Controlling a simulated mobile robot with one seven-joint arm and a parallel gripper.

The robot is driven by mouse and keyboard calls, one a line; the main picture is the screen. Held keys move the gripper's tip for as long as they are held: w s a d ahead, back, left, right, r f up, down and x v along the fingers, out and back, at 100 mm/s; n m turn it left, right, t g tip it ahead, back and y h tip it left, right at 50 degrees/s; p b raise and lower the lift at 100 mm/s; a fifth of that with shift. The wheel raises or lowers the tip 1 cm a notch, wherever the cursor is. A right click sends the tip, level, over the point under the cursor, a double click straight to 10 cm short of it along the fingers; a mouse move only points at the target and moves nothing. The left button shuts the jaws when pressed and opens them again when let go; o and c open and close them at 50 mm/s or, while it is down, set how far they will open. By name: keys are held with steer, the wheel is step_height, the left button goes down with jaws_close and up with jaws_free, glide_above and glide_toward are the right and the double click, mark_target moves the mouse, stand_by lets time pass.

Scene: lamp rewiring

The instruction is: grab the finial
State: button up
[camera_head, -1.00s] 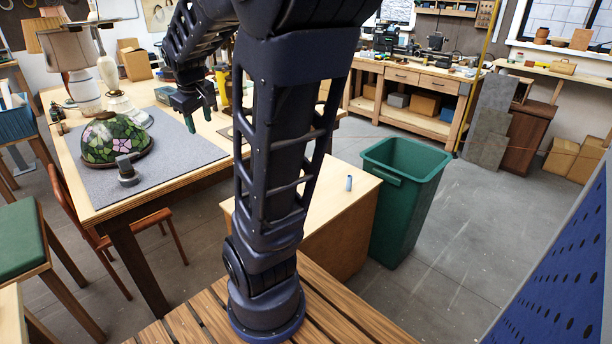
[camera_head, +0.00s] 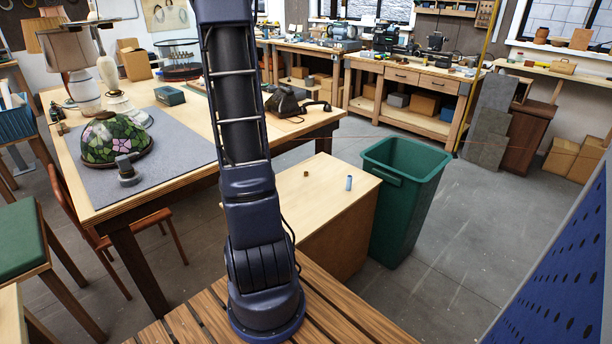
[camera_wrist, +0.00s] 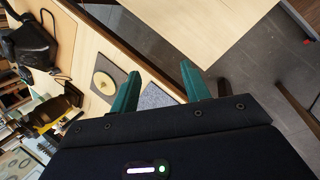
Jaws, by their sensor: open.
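I cannot pick out the finial for certain. A small brown piece (camera_head: 306,173) stands on the light wooden cabinet top (camera_head: 325,190), too small to identify. In the wrist view, a round tan disc (camera_wrist: 104,83) lies on a dark square on the workbench, left of my gripper. My gripper (camera_wrist: 160,70) shows in the wrist view with its two green fingers apart and nothing between them. In the head view my arm rises out of the top of the picture, and the gripper is out of sight.
The workbench holds a stained-glass shade (camera_head: 115,142) on a grey mat (camera_head: 185,150) and a dark old telephone-like object (camera_head: 290,102). Open floor lies to the right.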

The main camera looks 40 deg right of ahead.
steer(key=w+d+f+n+g, duration=0.1)
steer(key=w+d+f+n, duration=0.15)
steer(key=d+f, duration=1.25)
steer(key=n+g, duration=0.1)
steer(key=n, duration=0.3)
glide_toward(306, 172)
steer(key=shift+x, duration=4.25)
steer(key=shift+a, duration=0.1)
jaws_close()
